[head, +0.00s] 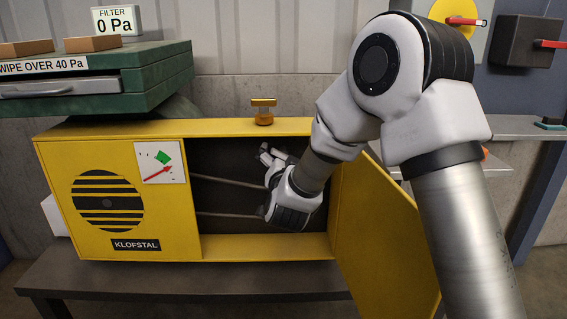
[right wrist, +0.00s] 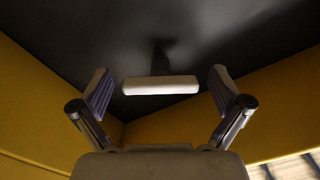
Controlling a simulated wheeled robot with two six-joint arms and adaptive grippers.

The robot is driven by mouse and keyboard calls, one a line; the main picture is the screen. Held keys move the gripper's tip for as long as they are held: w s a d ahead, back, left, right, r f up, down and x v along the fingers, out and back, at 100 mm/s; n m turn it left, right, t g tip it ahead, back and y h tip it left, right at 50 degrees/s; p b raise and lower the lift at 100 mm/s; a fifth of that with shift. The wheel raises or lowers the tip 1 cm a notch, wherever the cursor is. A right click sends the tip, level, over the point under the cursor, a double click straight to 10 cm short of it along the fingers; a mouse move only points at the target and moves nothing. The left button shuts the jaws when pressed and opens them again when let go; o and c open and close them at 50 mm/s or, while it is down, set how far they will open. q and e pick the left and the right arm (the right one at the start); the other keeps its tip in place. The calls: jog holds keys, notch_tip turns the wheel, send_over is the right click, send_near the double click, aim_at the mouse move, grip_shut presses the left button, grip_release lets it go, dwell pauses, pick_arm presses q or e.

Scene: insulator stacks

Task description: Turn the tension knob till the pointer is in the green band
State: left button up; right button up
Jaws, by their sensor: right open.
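The yellow KLOFSTAL box (head: 220,127) has a white dial (head: 160,176) on its front. The dial has a green band (head: 163,158) and a red pointer (head: 157,174). The pointer slants up to the right and lies below the green band, outside it. My right gripper (head: 268,180) is inside the box's open right compartment. In the right wrist view my right gripper (right wrist: 160,88) is open, with one finger on each side of a pale bar-shaped knob (right wrist: 160,85) on the dark back wall. Gaps show on both sides. The knob is hidden in the head view. My left gripper is not in view.
The yellow door (head: 382,235) hangs open at the right, beside my right arm. A brass knob-like piece (head: 263,111) stands on the box top. Two thin rods (head: 225,181) cross the compartment. A green case (head: 120,75) stands behind at the left.

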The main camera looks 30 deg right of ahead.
jog(key=c, duration=1.2)
jog(key=shift+o, duration=0.2)
jog(key=n+p, duration=0.2)
jog(key=p, duration=0.1)
jog(key=shift+r, duration=0.2)
jog(key=n+p, duration=0.2)
jog(key=shift+n+p, duration=0.3)
jog(key=shift+p, duration=0.05)
jog(key=shift+d+n+p, duration=0.1)
jog(key=shift+n+p, duration=0.9)
jog(key=shift+f+n+p, duration=0.15)
jog(key=shift+n+p, duration=0.4)
jog(key=shift+n, duration=0.15)
